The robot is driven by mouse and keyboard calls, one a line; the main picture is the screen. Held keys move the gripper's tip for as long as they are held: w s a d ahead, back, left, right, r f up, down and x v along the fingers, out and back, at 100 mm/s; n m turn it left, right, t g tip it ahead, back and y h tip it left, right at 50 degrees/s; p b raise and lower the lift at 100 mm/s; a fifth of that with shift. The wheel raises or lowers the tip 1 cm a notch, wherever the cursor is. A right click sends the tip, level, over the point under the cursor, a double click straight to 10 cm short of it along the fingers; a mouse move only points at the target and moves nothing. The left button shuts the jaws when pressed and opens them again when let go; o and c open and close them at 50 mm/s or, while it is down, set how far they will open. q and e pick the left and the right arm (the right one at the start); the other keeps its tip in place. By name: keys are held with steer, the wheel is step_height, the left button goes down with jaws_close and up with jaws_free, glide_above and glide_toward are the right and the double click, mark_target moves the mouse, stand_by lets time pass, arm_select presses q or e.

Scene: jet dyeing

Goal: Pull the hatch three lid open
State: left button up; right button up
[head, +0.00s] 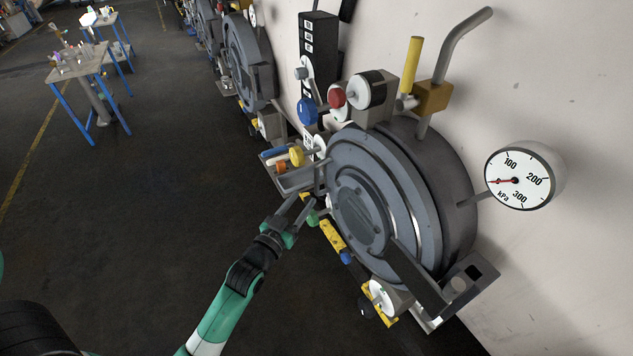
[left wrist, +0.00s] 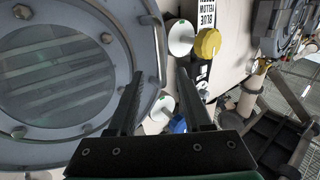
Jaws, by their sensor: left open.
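The nearest round grey hatch lid (head: 358,212) sits on its drum on the wall in the head view and looks closed. No number on it is readable. A dark bar (head: 415,272) slants across its lower right. My left gripper (head: 300,207) is open and empty, just left of the lid's rim; I cannot tell whether it touches. My right gripper is not in view.
A yellow bar (head: 333,235) and a white-faced dial (head: 381,296) are below. A pressure gauge (head: 518,176) is at right. Another hatch (head: 247,58) stands farther back. The floor at left is clear up to a workbench (head: 80,67).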

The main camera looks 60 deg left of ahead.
mark_target(316, 182)
arm_select(q)
steer(key=x, duration=0.9)
steer(key=shift+w+a+b, duration=0.15)
steer(key=shift+a+b, duration=0.05)
steer(key=shift+b, duration=0.2)
jaws_close()
stand_by(0.7)
